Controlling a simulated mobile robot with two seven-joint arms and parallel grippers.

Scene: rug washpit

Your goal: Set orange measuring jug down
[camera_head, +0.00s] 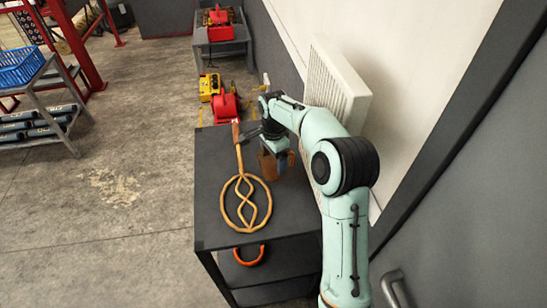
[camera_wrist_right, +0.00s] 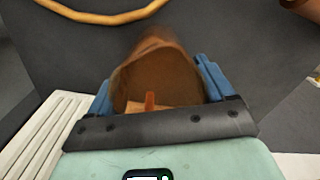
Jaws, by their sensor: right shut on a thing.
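The orange measuring jug (camera_head: 268,166) looks brownish orange and is at my right gripper, over the right part of the dark table (camera_head: 215,165). In the right wrist view the jug (camera_wrist_right: 155,70) sits between the two blue fingers, and I look into its open mouth. My right gripper (camera_head: 281,158) is shut on it. The arm and gripper hide part of the jug in the head view. I cannot tell whether its base touches the tabletop. My left gripper is not in view.
A cane rug beater (camera_head: 246,201) lies on the table, left of the jug. An orange curved object (camera_head: 250,258) is on the lower shelf. A white slatted panel (camera_head: 335,82) stands close behind my arm. The table's left strip is bare.

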